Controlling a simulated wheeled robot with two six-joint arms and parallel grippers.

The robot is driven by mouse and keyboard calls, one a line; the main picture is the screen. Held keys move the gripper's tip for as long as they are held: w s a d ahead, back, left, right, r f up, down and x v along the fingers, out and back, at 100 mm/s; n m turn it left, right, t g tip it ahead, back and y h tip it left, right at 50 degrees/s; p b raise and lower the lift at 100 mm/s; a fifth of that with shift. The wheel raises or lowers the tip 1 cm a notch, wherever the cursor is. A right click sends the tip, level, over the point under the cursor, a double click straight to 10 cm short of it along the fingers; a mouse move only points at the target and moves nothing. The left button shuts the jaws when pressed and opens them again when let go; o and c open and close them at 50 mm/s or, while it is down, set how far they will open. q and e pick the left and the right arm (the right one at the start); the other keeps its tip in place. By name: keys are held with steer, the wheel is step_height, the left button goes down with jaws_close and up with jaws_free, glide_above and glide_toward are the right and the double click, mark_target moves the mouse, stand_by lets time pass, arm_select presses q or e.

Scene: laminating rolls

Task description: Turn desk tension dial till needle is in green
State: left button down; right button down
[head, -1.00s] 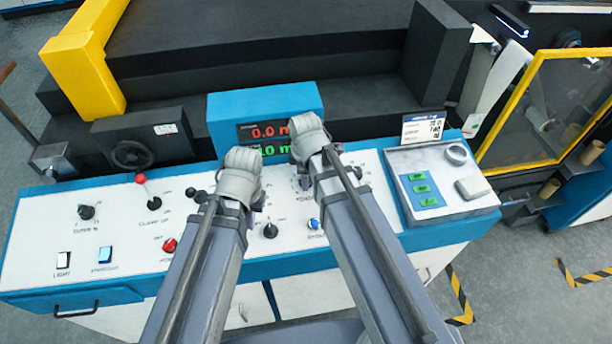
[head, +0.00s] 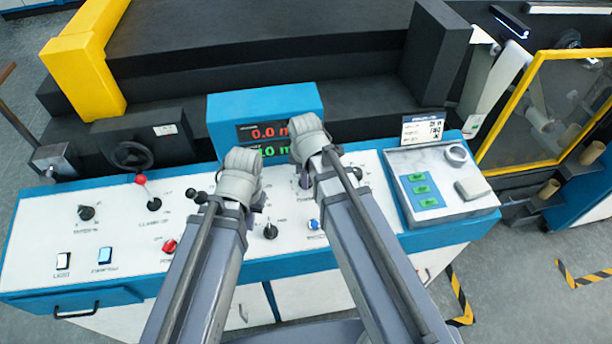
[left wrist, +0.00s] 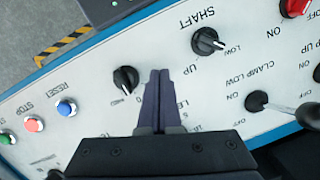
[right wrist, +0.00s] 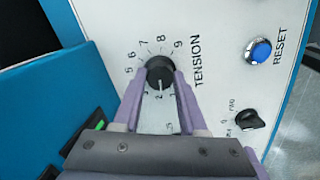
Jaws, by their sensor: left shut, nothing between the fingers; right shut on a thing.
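The tension dial (right wrist: 160,70) is a round black knob with a white pointer line, set in a numbered scale marked TENSION. In the right wrist view its pointer aims down the picture, near the 1 and 2. My right gripper (head: 303,183) has one finger on each side of the dial and is shut on it. In the head view my right arm covers the dial. My left gripper (left wrist: 160,77) is shut and empty above the panel, beside a black knob (left wrist: 125,79). I can make out no needle or green zone in any view.
The white control panel (head: 125,240) carries several knobs, levers and buttons close around both grippers. A blue display box (head: 265,99) with red and green digits stands behind them. A grey unit with green buttons (head: 440,180) sits right of my right arm.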

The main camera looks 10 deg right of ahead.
steer(key=m, duration=0.5)
arm_select(q)
steer(key=shift+r, duration=0.1)
arm_select(e)
steer(key=m, duration=0.5)
steer(key=shift+m, duration=0.3)
steer(key=m, duration=0.5)
steer(key=shift+d, duration=0.1)
steer(key=shift+m+y, duration=0.3)
steer(key=shift+m, duration=2)
steer(key=shift+c, duration=2.2)
jaws_free()
steer(key=shift+r, duration=0.1)
